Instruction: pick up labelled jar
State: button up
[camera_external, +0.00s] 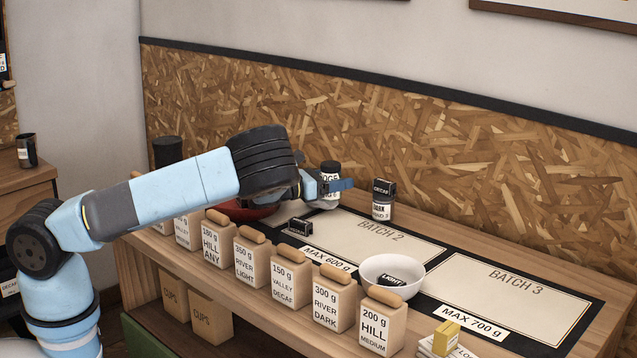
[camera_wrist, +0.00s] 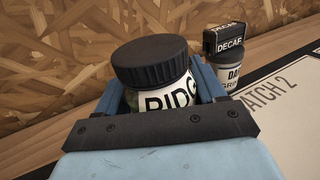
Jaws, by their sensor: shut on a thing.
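A labelled jar (camera_external: 330,180) with a black lid and a white label is held between the fingers of my gripper (camera_external: 328,188), above the back of the counter. In the wrist view the jar (camera_wrist: 153,80) stands between the two blue fingers of my gripper (camera_wrist: 163,95), its ridged black lid on top. Its label shows letters like "RIDG"; the rest is hidden by my gripper. The jar looks close to upright, slightly tilted in the wrist view. I cannot tell how far it is above the counter.
A second jar (camera_external: 381,207) with a "DECAF" block (camera_external: 383,187) on top stands right of my gripper. A white bowl (camera_external: 408,273) holds a "LIGHT" block. A red bowl (camera_external: 250,212) sits behind my arm. Several labelled bags line the front. The Batch 3 mat (camera_external: 510,301) is clear.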

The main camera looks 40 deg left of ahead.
aim_at(326, 163)
notch_tip(326, 163, up, 3)
jog(key=shift+r, duration=0.1)
jog(key=shift+s+a+r+n+t+y, duration=0.35)
jog(key=shift+s+a+r+n+y, duration=1.15)
jog(key=shift+s+r, duration=1.5)
jog(key=shift+s+a+r+n+t+y, duration=0.35)
jog(key=shift+s+a+r+n+y, duration=0.6)
jog(key=shift+s+r+y, duration=1.95)
jog(key=w+f, duration=0.3)
jog(key=w, duration=0.1)
jog(key=w+f+h, duration=0.1)
jog(key=w+f, duration=0.2)
jog(key=f, duration=0.1)
jog(key=w+d+f+h, duration=0.1)
jog(key=w+f, duration=0.3)
jog(key=shift+w+f, duration=0.25)
jog(key=shift+w, duration=0.05)
jog(key=shift+w+f, duration=0.15)
jog(key=shift+f, duration=1.55)
jog(key=shift+d, duration=0.1)
